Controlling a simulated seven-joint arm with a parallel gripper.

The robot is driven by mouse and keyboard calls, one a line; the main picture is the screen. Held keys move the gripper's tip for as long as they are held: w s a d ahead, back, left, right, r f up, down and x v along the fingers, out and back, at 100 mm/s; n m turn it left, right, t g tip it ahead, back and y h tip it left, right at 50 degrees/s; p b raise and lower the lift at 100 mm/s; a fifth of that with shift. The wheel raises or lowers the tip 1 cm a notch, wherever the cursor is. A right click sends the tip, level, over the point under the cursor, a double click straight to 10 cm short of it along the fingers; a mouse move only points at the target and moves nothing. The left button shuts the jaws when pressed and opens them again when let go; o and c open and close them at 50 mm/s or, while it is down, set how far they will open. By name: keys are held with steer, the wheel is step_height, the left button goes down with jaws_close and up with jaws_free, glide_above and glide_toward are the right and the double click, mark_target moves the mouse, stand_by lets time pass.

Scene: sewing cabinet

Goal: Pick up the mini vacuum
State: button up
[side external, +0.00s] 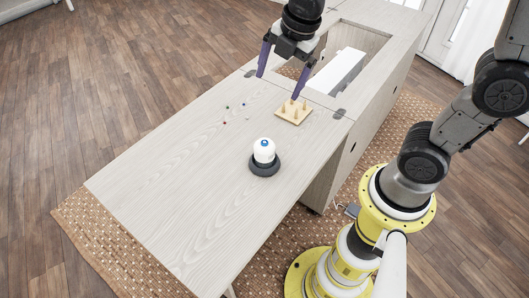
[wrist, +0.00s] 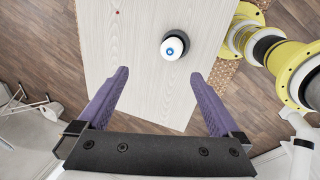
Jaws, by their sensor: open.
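The mini vacuum is most likely the small round white device with a blue button and dark grey base (side external: 264,156). It stands upright on the light wood cabinet top (side external: 170,190), near its right edge. It also shows in the wrist view (wrist: 174,45), ahead of the fingers and right of centre. My gripper (side external: 278,88) has purple fingers spread wide and empty. It is above the cabinet, up and back from the device and not touching it. In the wrist view, the fingers (wrist: 162,90) frame bare wood.
A small wooden block with upright pegs (side external: 293,112) sits below and right of my gripper. Several tiny pins or beads (side external: 236,110) lie left of it. A rectangular opening with a white part (side external: 337,72) is behind. The left cabinet top is clear.

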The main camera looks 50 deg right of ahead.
mark_target(265, 142)
steer(key=f+g, duration=0.1)
steer(key=f, duration=0.5)
steer(key=w+a+f+n+g, duration=0.1)
steer(key=f, duration=0.5)
steer(key=w+a+f+n+g, duration=0.1)
steer(key=f, duration=0.5)
steer(key=shift+w, duration=0.25)
steer(key=shift+d+f, duration=0.1)
steer(key=shift+f, duration=2.85)
steer(key=shift+w, duration=0.1)
jaws_close()
